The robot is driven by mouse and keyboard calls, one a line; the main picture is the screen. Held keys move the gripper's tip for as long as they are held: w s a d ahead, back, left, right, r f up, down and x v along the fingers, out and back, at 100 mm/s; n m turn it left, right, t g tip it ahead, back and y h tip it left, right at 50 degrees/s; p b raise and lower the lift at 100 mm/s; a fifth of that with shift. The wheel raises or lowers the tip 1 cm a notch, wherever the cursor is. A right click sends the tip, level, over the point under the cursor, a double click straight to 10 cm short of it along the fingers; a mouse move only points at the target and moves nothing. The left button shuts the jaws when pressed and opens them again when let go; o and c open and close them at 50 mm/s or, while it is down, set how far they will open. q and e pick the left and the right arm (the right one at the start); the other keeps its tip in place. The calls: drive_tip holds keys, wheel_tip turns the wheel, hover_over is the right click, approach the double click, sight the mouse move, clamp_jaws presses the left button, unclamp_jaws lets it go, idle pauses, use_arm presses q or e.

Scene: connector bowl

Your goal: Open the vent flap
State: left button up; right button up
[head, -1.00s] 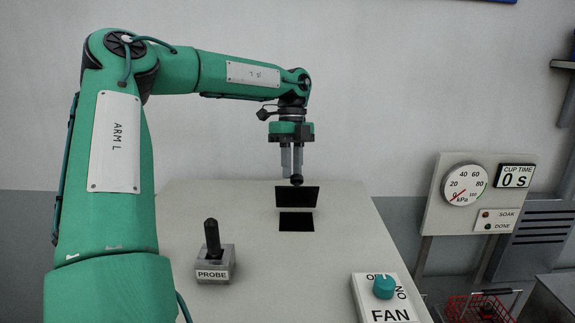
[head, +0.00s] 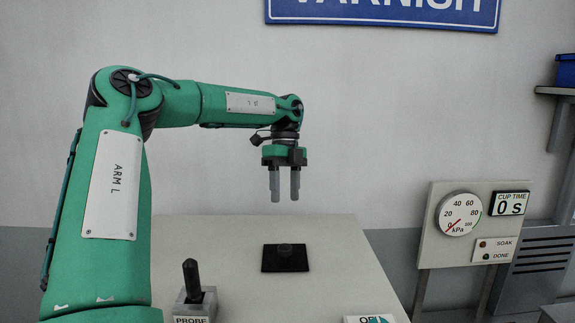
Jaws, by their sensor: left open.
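The vent flap (head: 271,264) is a dark square plate lying flat on the pale bench top, with a short dark knob (head: 285,250) standing up from it. No opening shows around it. My left gripper (head: 284,194) points straight down with its two grey fingers apart and nothing between them. It hangs clear above the flap, with a visible gap between fingertips and knob. My right gripper is not in view.
The bench (head: 215,240) is clear around the flap. A probe holder (head: 194,303) with an upright black handle stands at front left. The fan switch (head: 370,319) is cut off at the bottom edge. A gauge panel (head: 472,222) stands to the right.

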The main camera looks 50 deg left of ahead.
use_arm(q)
drive_tip(key=w+b+v, duration=0.1)
drive_tip(key=v, duration=0.8)
drive_tip(key=shift+r, duration=0.2)
